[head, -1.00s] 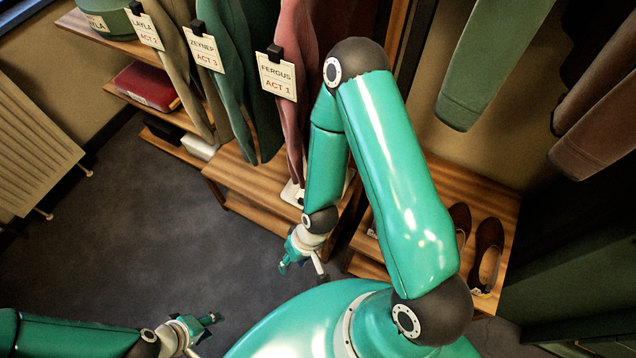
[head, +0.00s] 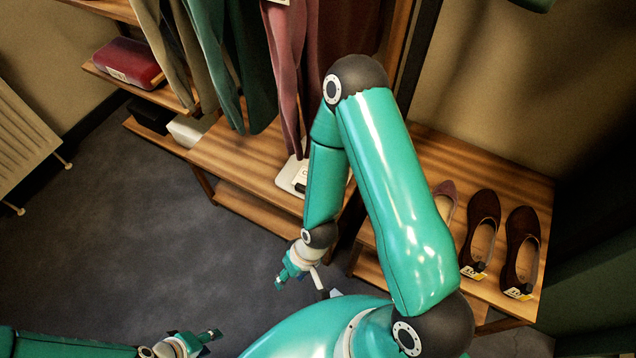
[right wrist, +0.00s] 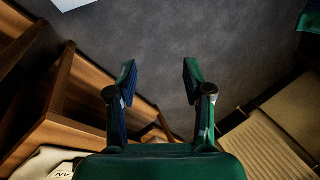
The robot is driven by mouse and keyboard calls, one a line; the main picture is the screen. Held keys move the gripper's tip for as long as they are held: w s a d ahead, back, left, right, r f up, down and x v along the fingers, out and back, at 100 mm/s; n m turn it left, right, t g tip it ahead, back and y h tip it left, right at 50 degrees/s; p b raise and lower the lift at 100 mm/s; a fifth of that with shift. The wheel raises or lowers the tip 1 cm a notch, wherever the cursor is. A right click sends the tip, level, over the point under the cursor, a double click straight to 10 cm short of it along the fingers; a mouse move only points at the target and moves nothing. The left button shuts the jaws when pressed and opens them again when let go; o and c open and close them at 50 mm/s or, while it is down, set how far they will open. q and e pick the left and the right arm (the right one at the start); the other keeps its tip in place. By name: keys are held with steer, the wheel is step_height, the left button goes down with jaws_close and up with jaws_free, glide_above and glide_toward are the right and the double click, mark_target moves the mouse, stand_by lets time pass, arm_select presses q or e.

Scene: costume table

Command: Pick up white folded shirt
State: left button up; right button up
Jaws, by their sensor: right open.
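A flat white item with a label (head: 290,178), which looks like the folded shirt, lies at the front edge of the wooden bench below the hanging pink garment. My right forearm hides part of it. My right gripper (head: 301,283) hangs over the floor in front of the bench, below the white item and apart from it. In the right wrist view the right gripper (right wrist: 160,82) is open, with only floor between its fingers. A pale labelled cloth (right wrist: 45,162) shows at that view's lower left; I cannot tell if it is the same item. My left gripper (head: 200,343) is low at the left, partly cut off.
The bench (head: 235,148) holds hanging garments above it. A red case (head: 128,62) and a white box (head: 190,129) sit to the left. Dark shoes (head: 480,228) stand on a lower platform at the right. The grey floor (head: 130,240) at left is clear.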

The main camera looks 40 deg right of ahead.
steer(key=w+d+r+n+t+y+b, duration=0.1)
steer(key=w+d+r+n+t+b, duration=0.25)
steer(key=w+d, duration=0.5)
steer(key=w+d+r+n+t+h+p, duration=0.1)
steer(key=d+r, duration=0.2)
steer(key=d, duration=0.5)
steer(key=w+d+r+n+t+h, duration=0.1)
steer(key=w+d+r+n+t, duration=0.15)
steer(key=d, duration=0.45)
steer(key=b, duration=0.7)
glide_toward(304, 188)
steer(key=w+f, duration=0.2)
steer(key=shift+w+a+m+g, duration=0.15)
steer(key=shift+w+m+g, duration=0.15)
steer(key=shift+g, duration=0.1)
steer(key=shift+w+a+f, duration=0.1)
steer(key=shift+w+f, duration=0.15)
steer(key=shift+w, duration=0.1)
steer(key=b+x, duration=0.4)
steer(key=shift+s+a+f, duration=0.15)
steer(key=shift+a+f, duration=0.15)
steer(key=shift+f, duration=0.2)
steer(key=shift+w+a+f, duration=0.1)
steer(key=shift+w+f, duration=0.05)
steer(key=shift+w, duration=0.05)
arm_select(q)
step_height(304, 188, down, 16)
steer(key=shift+r, duration=0.25)
arm_select(e)
jaws_close()
